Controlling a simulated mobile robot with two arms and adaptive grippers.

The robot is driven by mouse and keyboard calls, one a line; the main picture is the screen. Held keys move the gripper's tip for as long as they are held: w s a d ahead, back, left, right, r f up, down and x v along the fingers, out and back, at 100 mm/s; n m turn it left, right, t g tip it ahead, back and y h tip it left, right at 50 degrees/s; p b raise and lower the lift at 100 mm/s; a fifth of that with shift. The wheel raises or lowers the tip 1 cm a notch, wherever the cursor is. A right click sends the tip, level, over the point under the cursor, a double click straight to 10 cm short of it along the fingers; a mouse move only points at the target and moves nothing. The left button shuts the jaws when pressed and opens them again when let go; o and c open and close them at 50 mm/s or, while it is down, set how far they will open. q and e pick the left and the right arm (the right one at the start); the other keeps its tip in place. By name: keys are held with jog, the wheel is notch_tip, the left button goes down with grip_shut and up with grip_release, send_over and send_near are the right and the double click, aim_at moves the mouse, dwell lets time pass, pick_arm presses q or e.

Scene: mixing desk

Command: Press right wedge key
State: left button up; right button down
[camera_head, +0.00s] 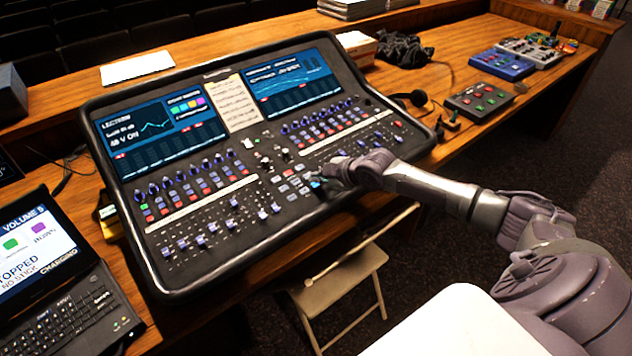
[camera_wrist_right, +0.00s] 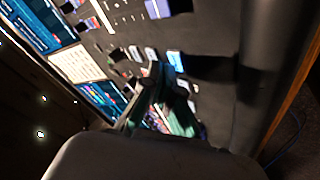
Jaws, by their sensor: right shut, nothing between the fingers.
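The mixing desk (camera_head: 215,272) is a black console with two screens, fader rows and small keys. My right gripper (camera_head: 330,172) reaches over its lower middle from the right, with its fingers together and empty. A light-blue key (camera_head: 315,183) shows right beside the fingertips; I cannot read its label or tell whether it is the right wedge key. In the right wrist view the closed fingertips (camera_wrist_right: 158,76) are close to a bright blue key (camera_wrist_right: 175,60). Whether they touch any key is unclear. The gripper hides part of the panel. My left gripper is out of view.
A laptop (camera_head: 65,310) stands at the lower left. A paper sheet (camera_head: 231,103) lies between the screens. A small button box (camera_head: 478,101) and a blue box (camera_head: 501,65) stand on the wooden desk at the right. A folding chair (camera_head: 340,285) is below the desk front.

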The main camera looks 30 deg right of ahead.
aim_at(320, 189)
jog(key=shift+r, duration=0.3)
jog(key=r+p, duration=0.4)
jog(key=r, duration=0.1)
jog(key=shift+s+p, duration=0.3)
jog(key=shift+p, duration=0.1)
jog(key=shift+s+f, duration=0.1)
dwell(0.6)
